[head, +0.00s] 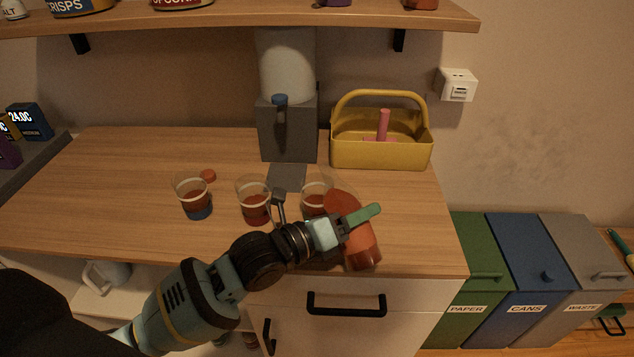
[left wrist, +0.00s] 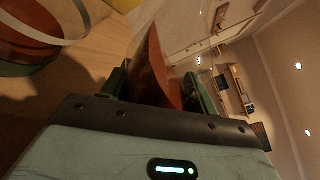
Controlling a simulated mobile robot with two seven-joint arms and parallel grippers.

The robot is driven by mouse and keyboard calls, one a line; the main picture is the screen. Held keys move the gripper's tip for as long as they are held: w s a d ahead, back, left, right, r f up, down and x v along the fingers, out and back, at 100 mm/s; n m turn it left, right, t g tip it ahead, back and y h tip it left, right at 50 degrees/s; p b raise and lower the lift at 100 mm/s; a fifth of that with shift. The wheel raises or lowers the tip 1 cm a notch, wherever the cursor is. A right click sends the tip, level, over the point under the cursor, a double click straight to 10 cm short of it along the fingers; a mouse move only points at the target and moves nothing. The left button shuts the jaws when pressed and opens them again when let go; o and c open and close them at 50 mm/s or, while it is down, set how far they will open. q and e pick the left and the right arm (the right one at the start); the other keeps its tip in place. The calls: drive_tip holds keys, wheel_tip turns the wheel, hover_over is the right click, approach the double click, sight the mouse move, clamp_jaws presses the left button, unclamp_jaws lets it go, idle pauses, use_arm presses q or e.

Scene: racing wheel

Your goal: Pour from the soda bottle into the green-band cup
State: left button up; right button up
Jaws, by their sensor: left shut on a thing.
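My left gripper (head: 352,222) is shut on the orange-red soda bottle (head: 362,246), above the counter's front right. The bottle is tilted, its flat end low and toward me, its other end up beside the right cup (head: 314,200). Its mouth is not clear, and I see no stream. The right cup holds dark red drink; its lower part is hidden in the head view. In the left wrist view the bottle (left wrist: 156,75) is between the fingers, and a cup with a green band (left wrist: 25,68) is close at upper left. My right gripper is not in view.
A blue-band cup (head: 194,199) and a middle cup (head: 254,203) stand left, both with red drink. A red cap (head: 208,176) lies behind them. A grey dispenser (head: 287,130) and yellow caddy (head: 380,152) stand behind. The counter's left side is clear.

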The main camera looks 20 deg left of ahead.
use_arm(q)
drive_tip(key=shift+s+d, duration=0.1)
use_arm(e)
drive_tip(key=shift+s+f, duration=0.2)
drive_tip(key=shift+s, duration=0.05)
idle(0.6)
use_arm(q)
drive_tip(key=shift+s+d+f+n, duration=0.15)
drive_tip(key=shift+d+f+n, duration=0.05)
drive_tip(key=shift+n, duration=0.5)
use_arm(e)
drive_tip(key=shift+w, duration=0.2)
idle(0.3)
use_arm(q)
drive_tip(key=shift+s+d+f+n, duration=0.1)
drive_tip(key=shift+f+n, duration=0.1)
drive_tip(key=shift+n, duration=0.1)
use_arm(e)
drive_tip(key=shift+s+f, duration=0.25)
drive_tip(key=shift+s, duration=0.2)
use_arm(q)
drive_tip(key=shift+f+b, duration=0.1)
drive_tip(key=shift+b, duration=0.2)
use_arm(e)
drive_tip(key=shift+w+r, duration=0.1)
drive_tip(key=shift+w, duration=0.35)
